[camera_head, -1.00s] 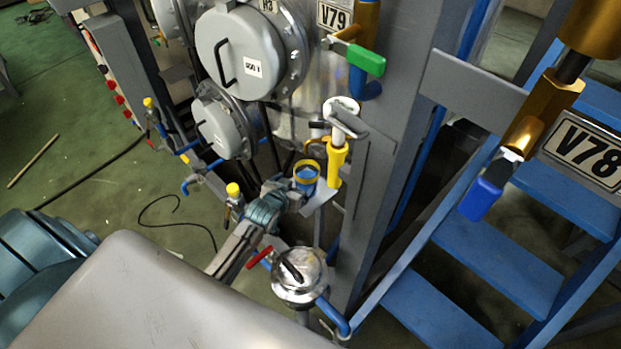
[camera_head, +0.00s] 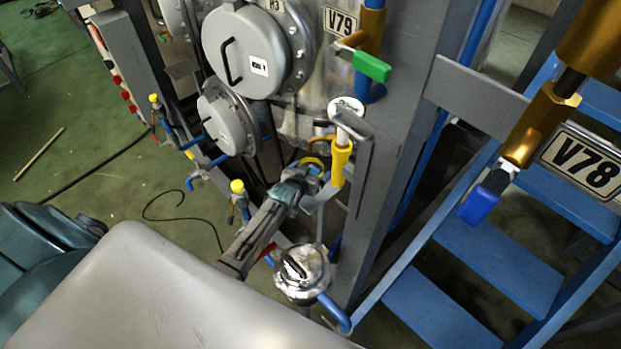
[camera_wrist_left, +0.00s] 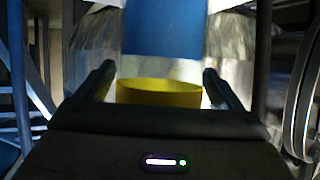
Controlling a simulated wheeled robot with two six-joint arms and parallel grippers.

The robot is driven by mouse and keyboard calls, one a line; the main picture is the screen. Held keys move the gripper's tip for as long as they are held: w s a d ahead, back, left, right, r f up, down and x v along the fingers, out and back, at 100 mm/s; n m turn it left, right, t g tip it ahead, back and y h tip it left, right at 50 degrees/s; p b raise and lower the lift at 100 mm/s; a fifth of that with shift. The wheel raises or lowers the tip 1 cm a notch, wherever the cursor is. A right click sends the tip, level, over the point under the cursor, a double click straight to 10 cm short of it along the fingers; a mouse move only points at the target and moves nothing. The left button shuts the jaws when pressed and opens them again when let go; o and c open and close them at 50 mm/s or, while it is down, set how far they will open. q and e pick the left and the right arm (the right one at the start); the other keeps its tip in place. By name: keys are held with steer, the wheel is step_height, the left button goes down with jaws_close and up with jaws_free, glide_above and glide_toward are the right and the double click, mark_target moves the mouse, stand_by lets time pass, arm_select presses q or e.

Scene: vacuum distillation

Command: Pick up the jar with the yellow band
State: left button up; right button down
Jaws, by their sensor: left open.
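The jar with the yellow band (camera_head: 313,162) sits on a small grey shelf beside the yellow valve body, mostly hidden behind my left gripper in the head view. My left gripper (camera_head: 305,174) reaches up to it from the lower left. In the left wrist view the yellow band (camera_wrist_left: 160,93) lies between the two open fingers (camera_wrist_left: 158,84), with a gap seen at each side. A blue patch (camera_wrist_left: 165,28) shows above the band; I cannot tell whether it belongs to the jar. My right gripper is not in view.
A yellow valve body with a white top (camera_head: 341,160) stands close right of the jar, by a grey post (camera_head: 395,150). A round metal vessel (camera_head: 301,273) is below my left arm. Round grey hatches (camera_head: 243,50) are behind. Blue steps (camera_head: 490,260) are at right.

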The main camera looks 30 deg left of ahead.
arm_select(q)
steer(key=c, duration=1.5)
